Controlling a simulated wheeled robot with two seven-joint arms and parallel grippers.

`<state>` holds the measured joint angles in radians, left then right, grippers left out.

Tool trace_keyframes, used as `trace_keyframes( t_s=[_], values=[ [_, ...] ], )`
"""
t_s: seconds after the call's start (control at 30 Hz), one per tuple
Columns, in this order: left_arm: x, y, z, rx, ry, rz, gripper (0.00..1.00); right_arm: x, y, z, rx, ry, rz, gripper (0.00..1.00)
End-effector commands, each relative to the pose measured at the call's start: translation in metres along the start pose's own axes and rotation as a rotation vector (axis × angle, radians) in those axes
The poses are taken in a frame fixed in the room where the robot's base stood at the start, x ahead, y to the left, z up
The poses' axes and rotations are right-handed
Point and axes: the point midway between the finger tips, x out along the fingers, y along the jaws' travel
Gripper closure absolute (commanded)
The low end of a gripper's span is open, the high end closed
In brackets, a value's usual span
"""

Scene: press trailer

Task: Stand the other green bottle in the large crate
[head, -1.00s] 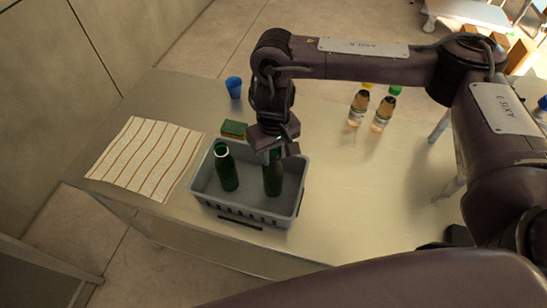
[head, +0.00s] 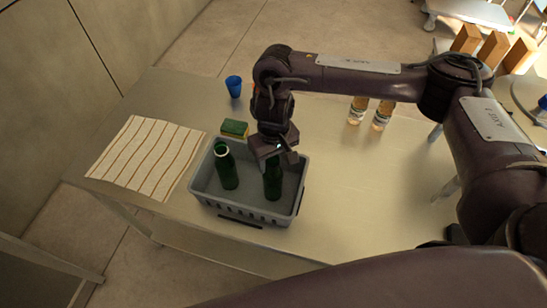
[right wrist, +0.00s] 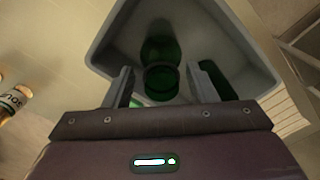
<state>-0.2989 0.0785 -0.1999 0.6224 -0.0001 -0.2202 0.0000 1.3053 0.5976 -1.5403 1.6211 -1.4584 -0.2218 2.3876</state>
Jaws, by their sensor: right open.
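The large grey crate (head: 238,211) stands on the table and holds two green bottles. The left green bottle (head: 226,168) stands upright inside it. The other green bottle (head: 272,180) stands in the right part of the crate, its top hidden by my right gripper (head: 273,157). In the right wrist view, my right gripper (right wrist: 162,88) is open, with its two fingers apart on either side of this bottle's neck (right wrist: 161,78). The crate wall (right wrist: 97,48) surrounds it there. My left gripper is not in view.
A striped cloth (head: 145,157) lies left of the crate. A green and yellow sponge (head: 234,128) and a blue cup (head: 233,86) are behind it. Two bottles with pale orange contents (head: 357,111) (head: 381,115) stand at the back right. The table right of the crate is clear.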

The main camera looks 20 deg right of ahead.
Motion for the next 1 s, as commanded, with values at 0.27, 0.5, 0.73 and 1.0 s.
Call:
trace_keyframes(
  t_s=[0.27,0.5,0.73,1.0],
  values=[
    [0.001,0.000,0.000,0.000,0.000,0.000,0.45,-0.013,0.000,-0.002,-0.002,0.005,0.001,0.48],
    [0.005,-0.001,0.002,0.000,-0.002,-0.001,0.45,-0.054,0.001,-0.002,-0.003,0.008,0.003,0.48],
    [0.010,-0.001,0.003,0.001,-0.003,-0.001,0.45,-0.094,0.000,-0.001,-0.001,0.006,0.002,0.48],
    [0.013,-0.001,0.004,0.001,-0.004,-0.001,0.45,-0.119,0.000,0.000,0.000,0.001,0.001,0.48]
  ],
)
